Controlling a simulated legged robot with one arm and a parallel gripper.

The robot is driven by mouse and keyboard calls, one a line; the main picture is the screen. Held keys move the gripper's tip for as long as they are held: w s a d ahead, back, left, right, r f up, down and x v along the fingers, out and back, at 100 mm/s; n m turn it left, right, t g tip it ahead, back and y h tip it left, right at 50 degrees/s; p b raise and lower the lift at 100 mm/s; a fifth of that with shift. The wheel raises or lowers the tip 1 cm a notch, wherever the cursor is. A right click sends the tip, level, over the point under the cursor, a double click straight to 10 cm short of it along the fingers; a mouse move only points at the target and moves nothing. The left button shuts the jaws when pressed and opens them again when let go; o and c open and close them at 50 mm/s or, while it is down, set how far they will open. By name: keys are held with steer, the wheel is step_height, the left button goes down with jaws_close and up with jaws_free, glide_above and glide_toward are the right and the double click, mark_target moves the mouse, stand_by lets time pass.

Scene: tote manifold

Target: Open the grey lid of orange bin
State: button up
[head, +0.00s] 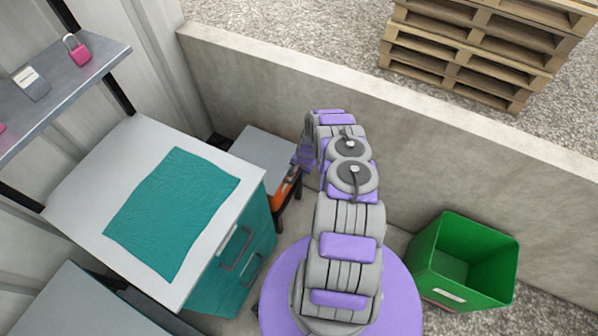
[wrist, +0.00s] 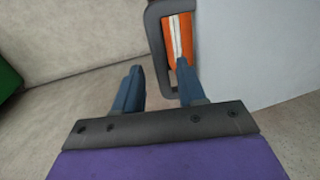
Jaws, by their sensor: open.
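The orange bin (head: 281,192) stands by the concrete wall, left of my arm, mostly hidden by its lid and my arm. Its grey lid (head: 258,150) lies flat and looks closed. In the wrist view the lid (wrist: 250,45) fills the upper right, and a dark loop handle (wrist: 153,40) stands at its left edge with orange (wrist: 180,40) showing through. My gripper (wrist: 160,65) is open. Its right fingertip overlaps the loop's opening and its left finger is outside, so one bar appears between them; contact cannot be told. In the head view my gripper (head: 301,157) is at the lid's right side.
A teal cabinet (head: 235,262) with a white top and a teal cloth (head: 172,212) stands at left. A green open bin (head: 468,230) stands at right. The concrete wall (head: 400,150) runs behind. A shelf (head: 75,85) with padlocks is at upper left.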

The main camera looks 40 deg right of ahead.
steer(key=shift+d, duration=0.1)
steer(key=shift+a+r, duration=0.1)
steer(key=shift+a, duration=0.35)
steer(key=c, duration=0.7)
steer(key=shift+d, duration=0.2)
jaws_close()
